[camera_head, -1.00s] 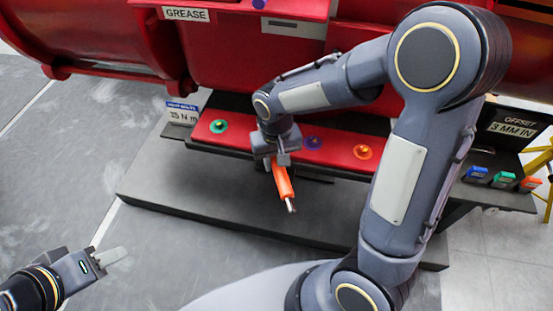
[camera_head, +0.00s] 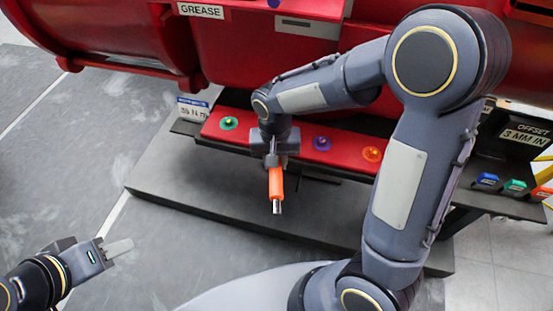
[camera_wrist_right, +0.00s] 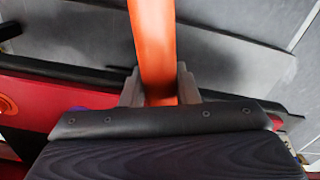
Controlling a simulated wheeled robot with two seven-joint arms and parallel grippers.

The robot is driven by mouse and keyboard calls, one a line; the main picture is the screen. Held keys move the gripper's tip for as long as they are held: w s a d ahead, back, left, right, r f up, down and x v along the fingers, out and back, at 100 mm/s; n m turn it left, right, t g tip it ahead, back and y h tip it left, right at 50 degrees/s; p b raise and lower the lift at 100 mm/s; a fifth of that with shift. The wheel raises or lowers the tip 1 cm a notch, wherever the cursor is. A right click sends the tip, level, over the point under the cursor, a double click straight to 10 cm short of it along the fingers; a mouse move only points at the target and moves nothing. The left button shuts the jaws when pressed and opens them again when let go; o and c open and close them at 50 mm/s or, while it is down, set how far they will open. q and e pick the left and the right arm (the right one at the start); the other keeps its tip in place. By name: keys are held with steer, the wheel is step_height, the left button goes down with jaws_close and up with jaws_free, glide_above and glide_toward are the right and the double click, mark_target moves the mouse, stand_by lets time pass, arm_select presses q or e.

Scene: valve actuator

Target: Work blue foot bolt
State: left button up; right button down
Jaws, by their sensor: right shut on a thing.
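My right gripper (camera_head: 275,162) is shut on an orange-handled tool (camera_head: 276,184) with a short metal tip, which hangs down in front of the red foot plate (camera_head: 346,151). In the right wrist view, the orange handle (camera_wrist_right: 154,45) stands between the gripper's fingers (camera_wrist_right: 160,92). A blue-violet bolt (camera_head: 321,143) sits on the plate just right of that gripper. No clearly blue bolt shows; the plate behind the wrist is hidden. The tool touches no bolt that I can see. My left gripper (camera_head: 120,247) is at lower left, away from the plate; its finger gap is unclear.
A green bolt (camera_head: 229,123) and an orange bolt (camera_head: 372,153) are also on the plate. A torque sign (camera_head: 193,109) stands at its left end. A shelf at right holds blue (camera_head: 486,180), green (camera_head: 514,186) and orange blocks. The grey base (camera_head: 210,185) is clear in front.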

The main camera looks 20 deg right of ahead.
steer(key=shift+w+a, duration=0.1)
steer(key=shift+a, duration=0.05)
steer(key=shift+w+a+r+m, duration=0.1)
steer(key=shift+w+a+m, duration=0.2)
steer(key=shift+a+m, duration=0.5)
steer(key=shift+r+p, duration=0.1)
steer(key=shift+p, duration=0.2)
step_height(320, 180, up, 5)
steer(key=p, duration=0.4)
stand_by(0.7)
stand_by(0.5)
